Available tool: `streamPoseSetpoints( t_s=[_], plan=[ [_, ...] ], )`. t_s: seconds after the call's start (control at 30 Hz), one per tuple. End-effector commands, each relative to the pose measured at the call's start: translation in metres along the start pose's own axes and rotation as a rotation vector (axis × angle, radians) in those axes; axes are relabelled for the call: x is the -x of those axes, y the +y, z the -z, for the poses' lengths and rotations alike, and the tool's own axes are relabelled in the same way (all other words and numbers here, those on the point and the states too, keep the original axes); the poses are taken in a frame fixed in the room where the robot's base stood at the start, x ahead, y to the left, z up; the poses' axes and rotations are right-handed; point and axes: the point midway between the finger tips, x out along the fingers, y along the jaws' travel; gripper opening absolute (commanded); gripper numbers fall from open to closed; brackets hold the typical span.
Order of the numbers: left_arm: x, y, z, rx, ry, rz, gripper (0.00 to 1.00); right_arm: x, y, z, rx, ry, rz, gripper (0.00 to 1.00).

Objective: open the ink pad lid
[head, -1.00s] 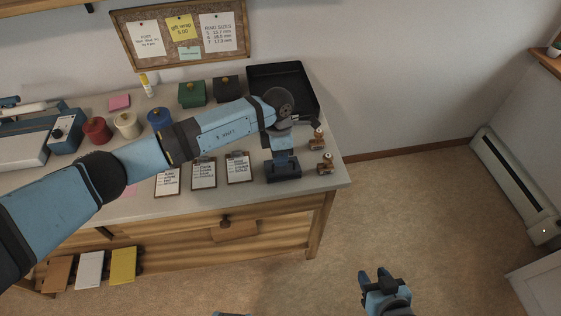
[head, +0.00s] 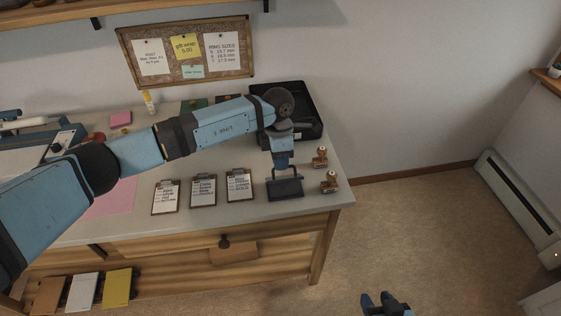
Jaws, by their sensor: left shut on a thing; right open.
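The dark ink pad (head: 286,190) sits near the front right corner of the worktop. My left gripper (head: 283,169) comes down from behind and is shut at the back edge of the ink pad, on what looks like its lid. The lid and the pad are both dark, so I cannot tell how far the lid is raised. The fingertips are partly lost against the dark pad. My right gripper (head: 381,301) is open and empty over the floor, at the bottom edge of the view.
Two wooden-handled stamps (head: 321,157) stand right of the pad, near the worktop's edge. Several clipboards (head: 239,185) lie to its left. A black tray (head: 310,105) is behind, partly hidden by my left arm, which also covers jars and boxes. Open floor lies to the right.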

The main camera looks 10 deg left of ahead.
Motion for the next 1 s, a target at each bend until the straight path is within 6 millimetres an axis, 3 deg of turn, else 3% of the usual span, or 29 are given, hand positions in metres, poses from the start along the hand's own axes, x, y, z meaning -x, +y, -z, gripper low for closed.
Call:
streamPoseSetpoints(
  t_s=[0.03,0.2,0.33,0.83,1.0],
  plan=[
    [-0.013,0.002,0.005,0.009,0.012,0.002,0.00,-0.001,0.000,-0.002,0.001,0.001,0.000,0.43],
    [-0.013,0.002,0.005,0.009,0.012,0.002,0.00,0.000,0.001,-0.004,0.005,-0.003,0.001,0.43],
    [-0.013,0.002,0.005,0.008,0.013,0.002,0.34,0.001,0.001,-0.009,0.010,-0.011,0.003,0.43],
    [-0.005,0.002,0.004,0.006,0.010,0.001,0.34,0.001,0.001,-0.008,0.010,-0.013,0.002,0.43],
    [0.011,0.002,0.004,0.006,0.009,0.000,0.34,-0.001,0.001,-0.003,0.006,-0.003,0.001,0.43]
  ],
)
